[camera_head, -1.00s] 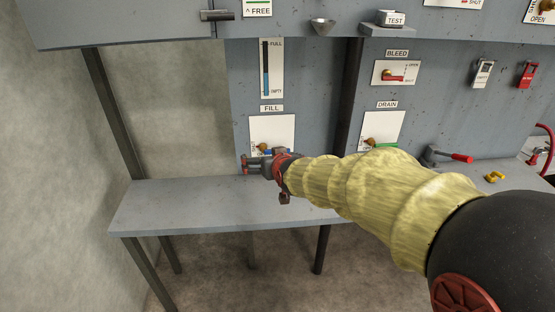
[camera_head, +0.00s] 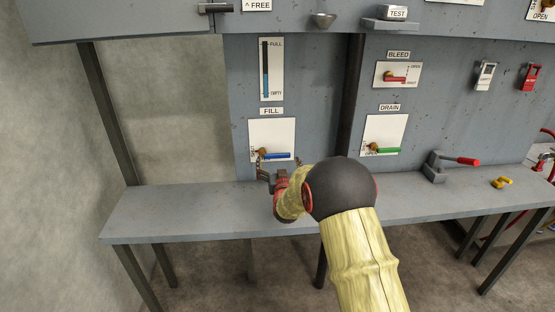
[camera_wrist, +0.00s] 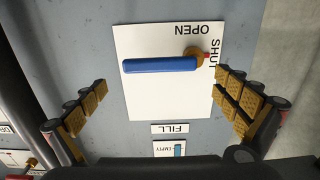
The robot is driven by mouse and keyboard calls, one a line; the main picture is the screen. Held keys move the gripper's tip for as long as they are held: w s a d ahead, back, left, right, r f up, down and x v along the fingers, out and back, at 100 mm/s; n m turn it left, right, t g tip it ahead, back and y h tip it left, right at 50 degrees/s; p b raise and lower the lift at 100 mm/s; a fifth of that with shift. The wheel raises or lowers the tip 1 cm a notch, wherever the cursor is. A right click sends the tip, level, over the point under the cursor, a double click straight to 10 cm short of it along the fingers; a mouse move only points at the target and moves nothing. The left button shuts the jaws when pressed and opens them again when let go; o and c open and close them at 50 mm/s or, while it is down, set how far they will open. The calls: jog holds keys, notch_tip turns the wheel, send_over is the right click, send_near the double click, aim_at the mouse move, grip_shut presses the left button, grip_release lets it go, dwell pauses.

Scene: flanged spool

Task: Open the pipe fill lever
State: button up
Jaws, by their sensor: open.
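The fill lever (camera_head: 277,155) is a blue handle on a brass pivot, on a white plate (camera_head: 285,128) under the FILL label. It lies level, pointing right from its pivot. In the wrist view, which is upside down, the blue lever (camera_wrist: 160,65) runs left from the pivot; a small red mark at the pivot points toward SHUT, and OPEN is printed above. My gripper (camera_wrist: 162,82) is open and empty, its fingers on either side of the lever, apart from it. In the head view my gripper (camera_head: 268,170) is just below the lever, partly hidden by my arm.
A grey bench (camera_head: 160,212) runs below the panel. A green drain lever (camera_head: 384,150) is to the right. A red-handled lever (camera_head: 455,162) and a yellow item (camera_head: 500,182) are on the bench further right. The bench's left part is clear.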

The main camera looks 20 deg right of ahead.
aim_at(277, 155)
jog(key=shift+b+x, duration=0.35)
jog(key=shift+x, duration=1.4)
jog(key=shift+c, duration=0.4)
jog(key=c, duration=1.5)
jog(key=shift+c, duration=0.4)
